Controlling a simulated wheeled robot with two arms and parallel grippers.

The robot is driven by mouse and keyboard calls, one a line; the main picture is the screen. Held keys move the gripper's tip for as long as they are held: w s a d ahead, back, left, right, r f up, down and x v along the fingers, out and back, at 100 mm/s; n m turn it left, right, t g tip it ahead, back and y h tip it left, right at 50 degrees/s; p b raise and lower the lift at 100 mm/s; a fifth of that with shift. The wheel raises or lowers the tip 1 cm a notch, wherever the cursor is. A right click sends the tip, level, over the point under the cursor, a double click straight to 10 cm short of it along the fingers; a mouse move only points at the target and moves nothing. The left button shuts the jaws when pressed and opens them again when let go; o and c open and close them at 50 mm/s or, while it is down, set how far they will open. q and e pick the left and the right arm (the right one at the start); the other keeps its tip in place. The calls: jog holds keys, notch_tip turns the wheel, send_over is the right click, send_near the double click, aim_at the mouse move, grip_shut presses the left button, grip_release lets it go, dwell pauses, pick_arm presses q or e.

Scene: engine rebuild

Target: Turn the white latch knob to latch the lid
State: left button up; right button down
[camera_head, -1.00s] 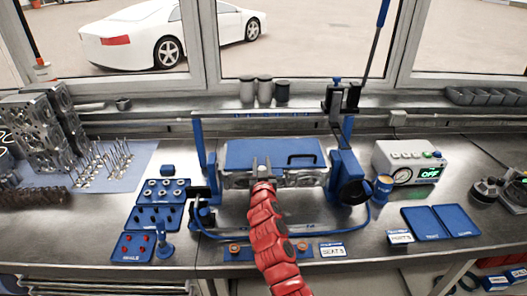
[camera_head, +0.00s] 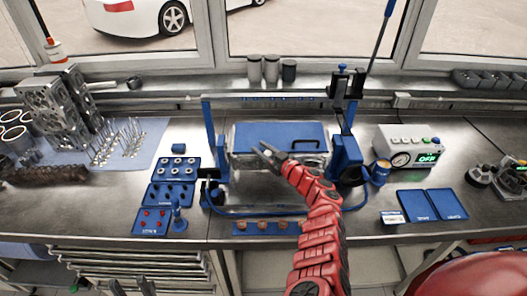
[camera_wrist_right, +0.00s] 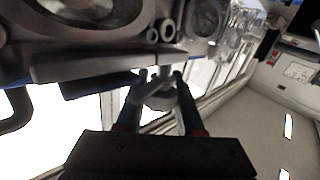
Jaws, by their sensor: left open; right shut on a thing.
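The blue lid (camera_head: 250,131) with a black handle (camera_head: 305,144) lies flat and looks closed on the engine part in the blue fixture. My right gripper (camera_head: 263,150) is at the lid's front edge, left of the handle, its arm slanting in from the lower right. In the right wrist view, its fingers (camera_wrist_right: 160,75) are shut around a pale rounded piece, which looks like the white latch knob (camera_wrist_right: 158,98). The knob cannot be made out in the head view. My left gripper (camera_head: 132,288) is open and empty at the bottom left edge, in front of the bench.
Blue trays (camera_head: 175,194) of small parts stand left of the fixture. A control box (camera_head: 408,146) and blue trays (camera_head: 433,204) are to the right. A blue post (camera_head: 208,150) and a clamp housing (camera_head: 345,158) flank the lid.

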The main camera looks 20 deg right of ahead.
jog(key=n+g+y+b, duration=0.1)
jog(key=b, duration=0.2)
jog(key=n+g+y+b, duration=0.2)
jog(key=b, duration=0.1)
jog(key=n+g+y+b, duration=0.1)
jog(key=y+b, duration=0.1)
jog(key=b, duration=0.1)
jog(key=shift+s+a+f+n+b, duration=0.3)
jog(key=shift+a+n+b, duration=0.05)
jog(key=shift+n, duration=0.05)
jog(key=shift+s+a+r+n+g+y+b, duration=0.1)
jog(key=shift+a+r+n+g+y+b, duration=0.15)
jog(key=shift+g+y+b, duration=0.35)
jog(key=c, duration=0.5)
grip_release()
jog(key=shift+f, duration=0.1)
jog(key=shift+c, duration=0.2)
